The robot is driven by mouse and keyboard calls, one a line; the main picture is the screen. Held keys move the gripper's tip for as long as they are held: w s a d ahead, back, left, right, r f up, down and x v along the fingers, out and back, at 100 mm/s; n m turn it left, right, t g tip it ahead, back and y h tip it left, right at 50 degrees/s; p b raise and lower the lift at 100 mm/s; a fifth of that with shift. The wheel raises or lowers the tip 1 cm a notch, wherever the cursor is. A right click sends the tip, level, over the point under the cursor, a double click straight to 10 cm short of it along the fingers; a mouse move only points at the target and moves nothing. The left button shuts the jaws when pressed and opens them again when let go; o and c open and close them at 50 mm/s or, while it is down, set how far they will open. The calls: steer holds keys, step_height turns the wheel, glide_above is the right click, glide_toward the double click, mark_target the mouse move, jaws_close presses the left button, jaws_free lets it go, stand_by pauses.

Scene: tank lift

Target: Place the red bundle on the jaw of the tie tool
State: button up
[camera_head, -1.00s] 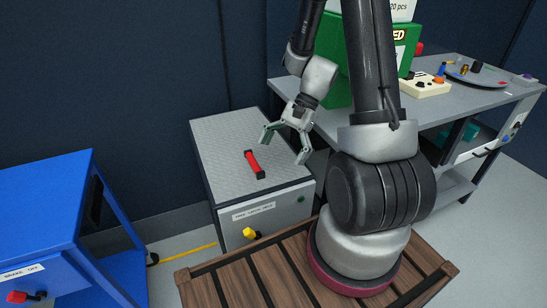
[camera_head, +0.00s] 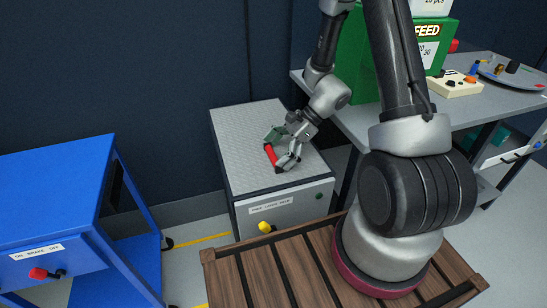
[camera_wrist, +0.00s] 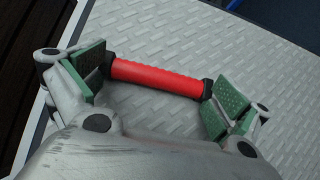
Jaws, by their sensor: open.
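The red bundle (camera_head: 271,156), a short red bar with black ends, lies on the textured top of the grey cabinet (camera_head: 235,130). In the wrist view the red bundle (camera_wrist: 156,78) lies between the green pads of my gripper (camera_wrist: 155,86), one pad near each black end. My gripper (camera_head: 281,150) is open and low over the cabinet top. Whether the pads touch the ends, I cannot tell. I cannot pick out the tie tool for sure in either view.
A blue cart (camera_head: 60,185) with a red knob stands at the left. A grey bench (camera_head: 475,108) at the right carries a green feed box (camera_head: 358,60), a cream button box (camera_head: 455,86) and a round tray (camera_head: 515,76). A dark wall is behind the cabinet.

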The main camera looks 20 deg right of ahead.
steer(key=c, duration=0.9)
